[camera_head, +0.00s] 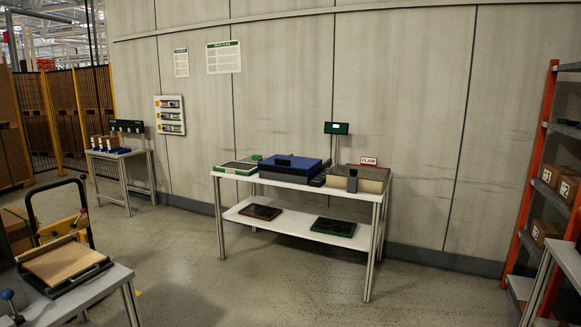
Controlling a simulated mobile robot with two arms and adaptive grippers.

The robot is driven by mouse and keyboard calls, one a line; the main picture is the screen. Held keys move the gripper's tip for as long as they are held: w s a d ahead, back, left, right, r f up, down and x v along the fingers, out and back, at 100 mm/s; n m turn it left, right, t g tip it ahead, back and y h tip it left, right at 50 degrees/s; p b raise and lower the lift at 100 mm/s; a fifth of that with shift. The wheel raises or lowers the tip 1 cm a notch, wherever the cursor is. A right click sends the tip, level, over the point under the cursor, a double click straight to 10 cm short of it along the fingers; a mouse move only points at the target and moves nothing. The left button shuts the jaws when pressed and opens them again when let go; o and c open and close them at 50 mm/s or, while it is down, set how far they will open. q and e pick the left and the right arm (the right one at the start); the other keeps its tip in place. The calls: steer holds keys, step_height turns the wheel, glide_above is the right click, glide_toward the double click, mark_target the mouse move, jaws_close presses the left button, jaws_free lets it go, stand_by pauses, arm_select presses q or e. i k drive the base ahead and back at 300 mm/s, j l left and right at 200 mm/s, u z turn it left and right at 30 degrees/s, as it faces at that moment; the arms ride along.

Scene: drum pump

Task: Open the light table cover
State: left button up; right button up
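A grey and white work table (300,184) stands against the wall in the middle of the view. On it sits a low box with a flat blue cover (312,166), which looks like the light table cover. The cover lies flat on the box and appears shut. A small black piece, perhaps a handle, shows on it (283,160). Neither of my grippers is in view.
A green-edged tray (236,168) is left of the box; a bin with a FLAW sign (369,161) is right. Two trays lie on the lower shelf. A bench (90,291) stands front left, an orange-framed rack (530,185) right. Open floor lies before the table.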

mark_target(293, 165)
steer(key=i+u, duration=0.15)
steer(key=i, duration=1.35)
